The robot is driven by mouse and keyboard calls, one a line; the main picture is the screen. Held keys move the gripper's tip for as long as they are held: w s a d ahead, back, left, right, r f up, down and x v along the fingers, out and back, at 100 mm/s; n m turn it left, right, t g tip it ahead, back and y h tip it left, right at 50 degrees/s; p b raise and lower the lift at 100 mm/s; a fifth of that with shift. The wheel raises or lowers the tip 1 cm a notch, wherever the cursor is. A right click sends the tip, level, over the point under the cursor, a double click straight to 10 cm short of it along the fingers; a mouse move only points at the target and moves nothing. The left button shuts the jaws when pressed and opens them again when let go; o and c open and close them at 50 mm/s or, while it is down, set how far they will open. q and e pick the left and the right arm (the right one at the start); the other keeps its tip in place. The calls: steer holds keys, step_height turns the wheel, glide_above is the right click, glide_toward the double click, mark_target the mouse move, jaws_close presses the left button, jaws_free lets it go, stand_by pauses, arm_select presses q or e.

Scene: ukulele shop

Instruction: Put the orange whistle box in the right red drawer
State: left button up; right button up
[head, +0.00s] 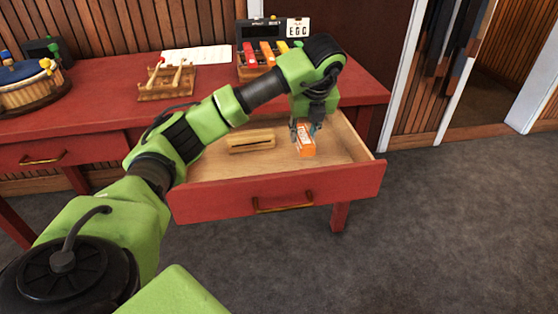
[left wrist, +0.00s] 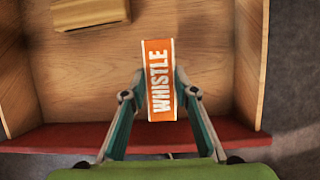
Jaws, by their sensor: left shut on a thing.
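The orange whistle box (head: 306,143) is between the fingers of my left gripper (head: 305,128), over the right part of the open right red drawer (head: 285,193). In the left wrist view, my left gripper (left wrist: 160,105) is shut on the orange box (left wrist: 160,75), whose white "WHISTLE" lettering faces the camera. The drawer's wooden floor (left wrist: 205,65) lies beyond the box. I cannot tell whether the box touches the floor. My right gripper is not in view.
A wooden block (head: 252,141) with a dark slot lies in the drawer, left of the box. The red table (head: 110,102) above holds a wooden rack (head: 168,81), a white sheet (head: 197,54), a drum (head: 28,85) and a tray of coloured items (head: 262,60). A left drawer (head: 50,155) is shut.

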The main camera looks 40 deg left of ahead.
arm_select(q)
step_height(320, 180, down, 6)
steer(key=shift+b, duration=0.4)
step_height(320, 180, down, 3)
steer(key=shift+f+b, duration=0.1)
steer(key=shift+b, duration=0.25)
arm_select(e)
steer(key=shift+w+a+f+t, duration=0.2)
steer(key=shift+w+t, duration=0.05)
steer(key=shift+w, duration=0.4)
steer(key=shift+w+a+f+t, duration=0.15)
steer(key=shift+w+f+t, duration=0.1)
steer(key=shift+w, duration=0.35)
arm_select(q)
steer(key=o, duration=0.9)
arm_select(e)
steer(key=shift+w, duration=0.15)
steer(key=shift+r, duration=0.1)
